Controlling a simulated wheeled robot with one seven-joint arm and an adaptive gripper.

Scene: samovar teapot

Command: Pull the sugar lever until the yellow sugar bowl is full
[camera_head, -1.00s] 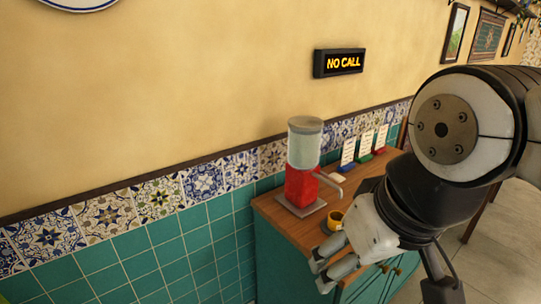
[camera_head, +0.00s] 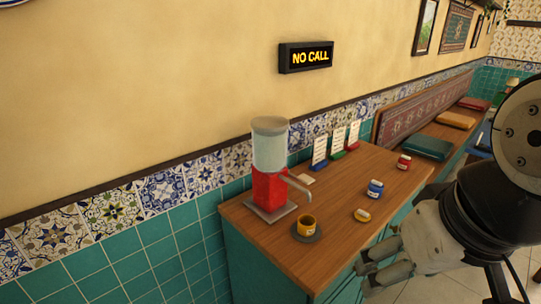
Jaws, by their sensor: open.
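The sugar dispenser (camera_head: 269,165) stands upright on the left part of the wooden counter, with a red body and a clear hopper. Its grey lever or spout (camera_head: 297,184) sticks out to the right.
On the counter (camera_head: 355,165) are a blue jar (camera_head: 375,189), a red jar (camera_head: 404,161), a small yellow item (camera_head: 362,215) and several cards in coloured stands (camera_head: 337,142) at the back. A "NO CALL" sign (camera_head: 306,57) hangs on the wall. A cushioned bench (camera_head: 428,147) lies beyond.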

